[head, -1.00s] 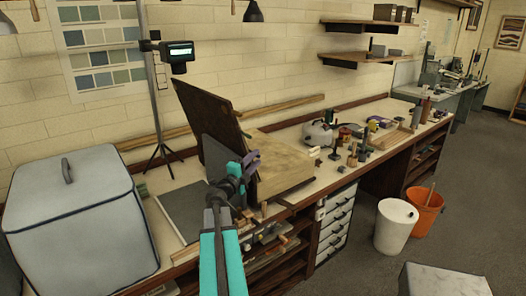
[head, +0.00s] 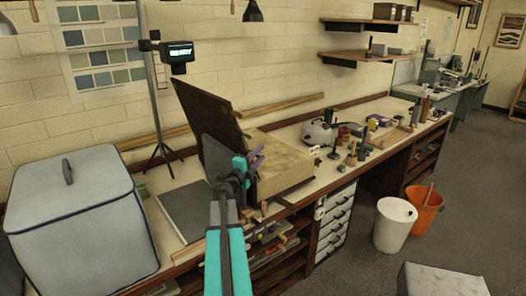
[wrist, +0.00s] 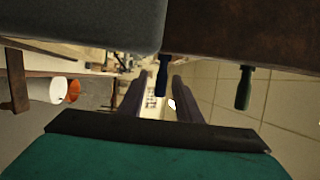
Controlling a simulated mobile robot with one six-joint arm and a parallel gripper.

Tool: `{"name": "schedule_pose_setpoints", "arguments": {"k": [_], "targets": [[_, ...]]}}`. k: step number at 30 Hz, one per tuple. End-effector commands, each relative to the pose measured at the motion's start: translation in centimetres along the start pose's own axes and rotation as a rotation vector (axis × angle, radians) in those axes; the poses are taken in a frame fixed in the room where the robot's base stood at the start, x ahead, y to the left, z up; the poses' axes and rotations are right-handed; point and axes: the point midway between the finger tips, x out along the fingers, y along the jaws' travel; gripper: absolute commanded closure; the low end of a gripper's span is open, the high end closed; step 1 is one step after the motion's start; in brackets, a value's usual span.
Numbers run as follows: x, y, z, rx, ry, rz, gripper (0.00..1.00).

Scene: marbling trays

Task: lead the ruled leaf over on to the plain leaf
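A grey leaf (head: 216,158) stands steeply on edge in the head view, and a dark grey leaf (head: 186,212) lies flat on the bench to its left. No ruling shows on either, so I cannot tell by marks which is ruled. My gripper (head: 256,160) is at the right side of the standing leaf, its purple fingers apart. In the wrist view my gripper (wrist: 160,82) shows a gap between its fingers. A dark blue peg (wrist: 163,76) appears in this gap, by the corner of a grey slab (wrist: 80,25); contact with the fingers is not visible.
A brown panel (head: 208,112) leans upright behind the standing leaf, beside a pale wooden box (head: 285,165). A large grey covered box (head: 80,220) stands at left. A tripod with a display (head: 178,52) is behind. Jars and tools crowd the bench to the right.

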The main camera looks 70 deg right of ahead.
Motion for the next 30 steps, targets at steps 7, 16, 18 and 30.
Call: {"name": "schedule_pose_setpoints", "arguments": {"k": [7,16,18,30], "targets": [[1.0,0.0,0.0,0.001,0.000,0.000,0.69],[2.0,0.0,0.1,0.001,-0.001,0.000,0.69],[2.3,0.0,0.1,0.000,-0.001,0.000,0.69],[3.1,0.0,0.1,0.000,-0.001,0.000,0.69]]}}
